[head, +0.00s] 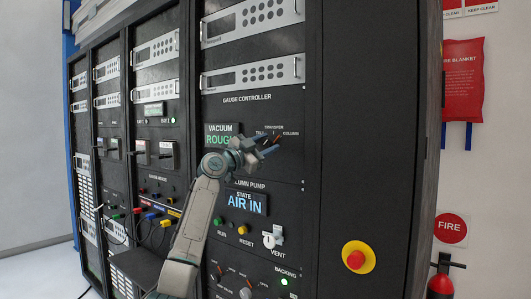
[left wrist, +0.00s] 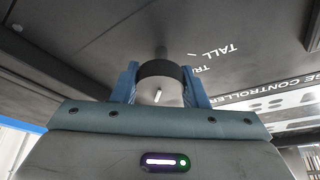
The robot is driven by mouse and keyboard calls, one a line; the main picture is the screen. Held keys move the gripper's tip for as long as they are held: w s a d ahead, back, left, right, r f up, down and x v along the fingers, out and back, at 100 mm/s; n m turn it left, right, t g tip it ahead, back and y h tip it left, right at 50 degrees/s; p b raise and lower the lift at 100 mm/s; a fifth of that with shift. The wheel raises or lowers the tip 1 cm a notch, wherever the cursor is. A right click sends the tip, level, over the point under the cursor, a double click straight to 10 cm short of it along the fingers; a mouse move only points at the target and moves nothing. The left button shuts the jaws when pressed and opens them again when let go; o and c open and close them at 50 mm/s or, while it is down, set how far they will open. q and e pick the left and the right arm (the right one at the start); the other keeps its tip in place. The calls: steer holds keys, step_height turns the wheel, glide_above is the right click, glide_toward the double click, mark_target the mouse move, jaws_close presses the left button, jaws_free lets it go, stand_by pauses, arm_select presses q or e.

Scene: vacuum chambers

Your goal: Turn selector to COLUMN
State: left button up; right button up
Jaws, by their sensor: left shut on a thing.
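The selector is a dark round knob (left wrist: 160,80) with a white line on its face, in the left wrist view. My left gripper (left wrist: 160,88) is shut on it, with one blue finger on each side of the knob. The panel by the knob shows the word TALL and part of a second word. In the head view my left gripper (head: 268,147) is at the gauge controller panel, under the TRANSFER and COLUMN labels (head: 290,133), and hides most of the selector. I cannot tell which label the knob points to. My right gripper is in neither view.
The display left of the gripper (head: 221,135) reads VACUUM ROUGH. Below, a lit display (head: 246,203) reads AIR IN, above green and yellow buttons and a key switch (head: 272,236). A red emergency button (head: 357,256) sits lower right.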

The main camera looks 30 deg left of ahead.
arm_select(q)
steer(key=shift+m+g+h, duration=0.3)
steer(key=shift+m, duration=0.7)
steer(key=o, duration=1)
steer(key=shift+c, duration=0.2)
